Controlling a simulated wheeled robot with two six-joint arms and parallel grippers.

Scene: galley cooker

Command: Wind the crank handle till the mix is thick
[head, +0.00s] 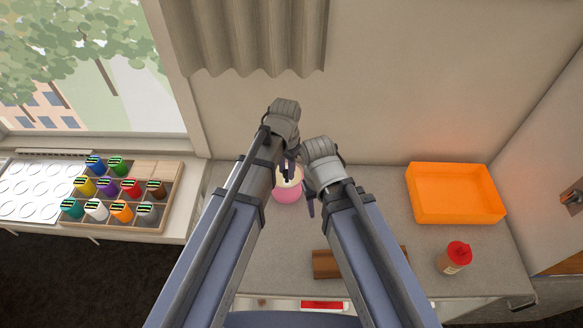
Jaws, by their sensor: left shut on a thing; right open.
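A pink bowl (287,196) with a pale mix inside stands on the grey counter, partly covered by my arms. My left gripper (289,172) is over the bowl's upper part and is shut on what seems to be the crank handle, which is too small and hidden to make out. My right gripper (311,203) is open, beside the bowl's right side; I cannot tell whether it touches the bowl. How thick the mix is cannot be told.
An orange tray (455,218) stands at the right, with a red-capped bottle (452,264) in front of it. A brown wooden block (325,264) lies partly under my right arm. A wooden rack (150,222) of several coloured jars is at the left. Counter between bowl and tray is clear.

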